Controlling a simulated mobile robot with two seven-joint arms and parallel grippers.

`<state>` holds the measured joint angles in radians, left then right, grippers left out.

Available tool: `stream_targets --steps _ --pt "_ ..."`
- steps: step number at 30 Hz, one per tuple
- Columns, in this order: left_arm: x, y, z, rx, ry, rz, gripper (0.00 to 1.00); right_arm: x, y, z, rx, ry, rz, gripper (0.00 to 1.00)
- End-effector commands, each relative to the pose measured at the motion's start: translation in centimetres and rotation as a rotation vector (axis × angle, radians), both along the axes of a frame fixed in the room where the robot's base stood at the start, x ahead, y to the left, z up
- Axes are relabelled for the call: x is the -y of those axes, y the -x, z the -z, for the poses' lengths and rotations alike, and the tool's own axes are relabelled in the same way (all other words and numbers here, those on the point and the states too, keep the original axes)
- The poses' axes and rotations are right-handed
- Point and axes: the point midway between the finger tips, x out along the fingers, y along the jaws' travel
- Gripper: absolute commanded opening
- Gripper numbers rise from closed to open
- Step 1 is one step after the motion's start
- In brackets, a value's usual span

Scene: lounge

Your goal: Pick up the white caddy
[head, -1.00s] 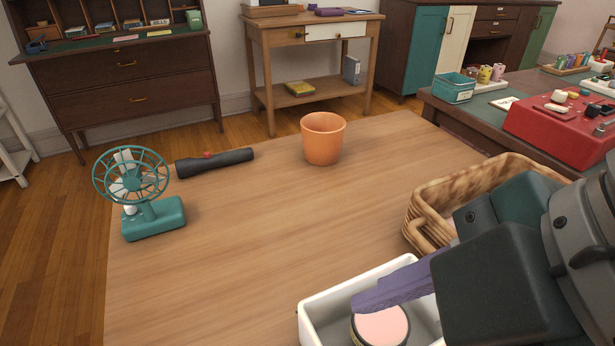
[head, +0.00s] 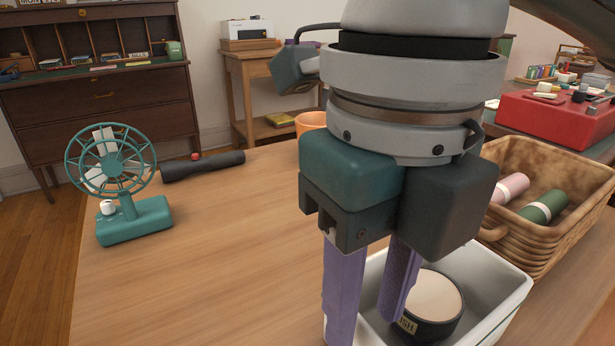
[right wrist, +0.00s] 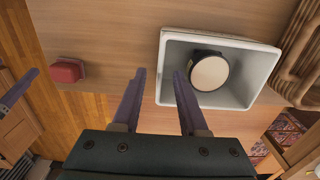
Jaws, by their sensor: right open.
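The white caddy (head: 508,292) stands on the wooden table at the lower right of the head view, below my right gripper (head: 366,329). It holds a round black tin with a pale lid (head: 432,302). In the right wrist view, the caddy (right wrist: 262,52) is upper right, and my right gripper (right wrist: 160,74) is open, with one purple finger on each side of the line of the caddy's left wall. I cannot tell whether the fingertips reach below the rim. A purple finger, apparently of my left gripper (right wrist: 18,88), shows at the left edge there; its opening is hidden.
A wicker basket (head: 548,243) with a pink and a green roll stands close behind the caddy. A red object (right wrist: 67,70) lies left of my gripper. The table's left middle is clear.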

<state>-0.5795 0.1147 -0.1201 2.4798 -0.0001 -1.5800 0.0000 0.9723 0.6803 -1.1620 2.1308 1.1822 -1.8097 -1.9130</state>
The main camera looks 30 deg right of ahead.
Motion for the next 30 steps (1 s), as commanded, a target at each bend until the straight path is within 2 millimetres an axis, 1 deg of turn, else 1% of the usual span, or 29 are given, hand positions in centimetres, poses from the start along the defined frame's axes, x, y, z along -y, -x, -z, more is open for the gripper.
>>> stream_targets --steps 1,5,9,12,19,30 --pt "0.0 0.0 0.4 0.0 0.0 0.0 0.91 0.0 0.0 0.7 -0.001 0.0 0.0 0.42" --pt "-0.1 0.0 1.2 0.0 -0.003 0.002 0.91 0.1 0.0 2.0 -0.001 0.001 0.001 0.42" --pt "-0.2 0.0 2.7 0.0 -0.007 0.004 0.91 0.1 0.0 4.5 -0.002 0.0 0.002 0.42" --pt "-0.2 0.0 3.1 0.0 -0.008 0.006 0.91 0.1 0.0 5.5 0.0 0.001 0.001 0.42" --pt "-0.2 0.0 2.9 0.0 -0.009 0.005 0.91 0.1 0.0 5.5 0.002 0.0 0.0 0.42" --pt "-0.2 0.0 2.9 0.0 -0.008 0.005 0.91 0.1 0.0 5.5 0.003 0.0 0.0 0.01"
